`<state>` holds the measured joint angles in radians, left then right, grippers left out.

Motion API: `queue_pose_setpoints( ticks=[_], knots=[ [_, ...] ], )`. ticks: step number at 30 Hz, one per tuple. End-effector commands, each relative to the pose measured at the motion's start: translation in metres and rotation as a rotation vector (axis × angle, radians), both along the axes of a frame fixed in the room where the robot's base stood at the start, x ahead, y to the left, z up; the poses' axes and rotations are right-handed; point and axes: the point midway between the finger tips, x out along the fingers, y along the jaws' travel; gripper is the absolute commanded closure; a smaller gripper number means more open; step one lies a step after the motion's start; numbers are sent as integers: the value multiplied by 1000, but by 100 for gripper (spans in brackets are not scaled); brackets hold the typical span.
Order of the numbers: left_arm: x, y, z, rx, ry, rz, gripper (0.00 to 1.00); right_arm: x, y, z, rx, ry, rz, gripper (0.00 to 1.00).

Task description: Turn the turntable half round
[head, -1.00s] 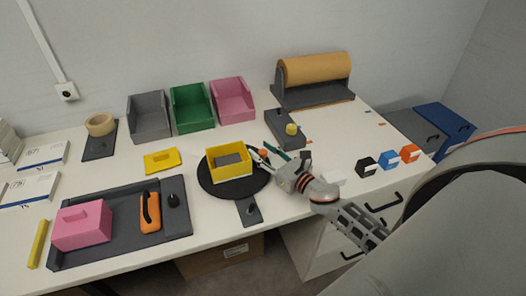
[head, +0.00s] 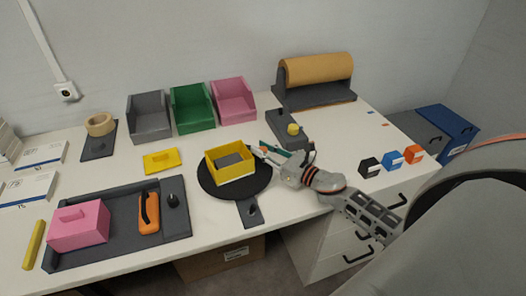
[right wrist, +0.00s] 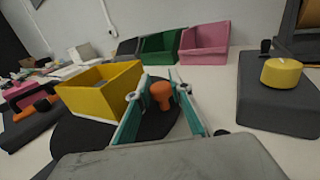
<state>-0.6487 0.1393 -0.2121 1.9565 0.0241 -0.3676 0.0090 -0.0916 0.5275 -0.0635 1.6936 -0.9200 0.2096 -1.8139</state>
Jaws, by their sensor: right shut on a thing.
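The turntable is a round black disc (head: 235,192) on the white table, with a yellow open box (head: 236,173) standing on it. An orange knob (right wrist: 161,94) rises near the disc's right edge. My right gripper (head: 262,151) reaches in from the right, and its teal fingers are shut on the orange knob. The right wrist view shows the knob between the fingers, with the box (right wrist: 110,98) just left of them and the disc (right wrist: 85,140) below. A dark tab (head: 249,211) sticks out at the disc's front. My left gripper is not in view.
Grey, green (head: 193,108) and pink bins stand behind. A grey block with a yellow knob (head: 293,129) is right of the turntable. A yellow lid (head: 161,160) and a dark tray (head: 176,220) lie left. Small coloured blocks (head: 391,160) sit right.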

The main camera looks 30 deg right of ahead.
Motion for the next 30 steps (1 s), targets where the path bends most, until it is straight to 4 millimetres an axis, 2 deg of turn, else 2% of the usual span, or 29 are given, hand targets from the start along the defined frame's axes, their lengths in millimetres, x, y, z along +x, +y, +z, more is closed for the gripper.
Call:
queue_pose_setpoints(
  ticks=[4,5,6,16,20,23,30],
  knots=[
    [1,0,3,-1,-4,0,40,0,0,1,0,-1,0,100],
    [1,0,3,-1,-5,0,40,0,0,1,0,-1,0,72],
    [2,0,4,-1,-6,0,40,0,0,1,0,-1,0,62],
    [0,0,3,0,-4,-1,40,-1,0,0,0,0,-1,62],
    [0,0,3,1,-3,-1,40,-7,-2,-1,0,2,-1,62],
    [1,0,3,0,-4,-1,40,-19,-5,-2,1,2,-1,62],
    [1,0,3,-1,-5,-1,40,-62,-18,-1,-1,3,-2,62]
  ],
)
